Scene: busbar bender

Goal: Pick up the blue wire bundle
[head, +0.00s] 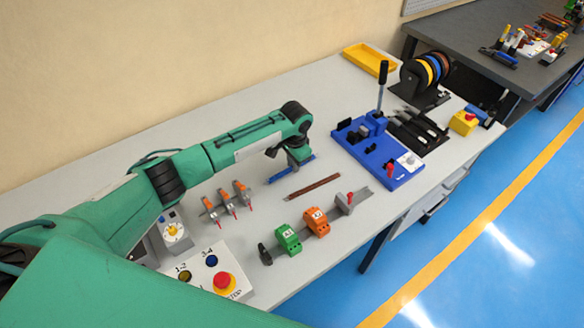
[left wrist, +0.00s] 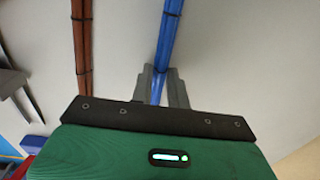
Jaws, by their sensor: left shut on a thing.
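The blue wire bundle (head: 280,177) is a thin straight blue strip at the middle of the table in the head view. My left gripper (head: 299,160) points down over it, with the fingers shut on the bundle. In the left wrist view the blue bundle (left wrist: 168,35) runs from the top edge down between the two grey fingertips (left wrist: 161,85). Its far part is hidden by the gripper body. I cannot tell whether it touches the table or hangs just above it. My right gripper is not in view.
A brown-red wire bundle (head: 313,187) lies close by; it also shows in the left wrist view (left wrist: 82,45). A blue bender base (head: 372,160) stands to the right. Orange-grey clamps (head: 227,199), green (head: 288,239) and orange (head: 316,221) blocks stand nearer. The table behind the gripper is clear.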

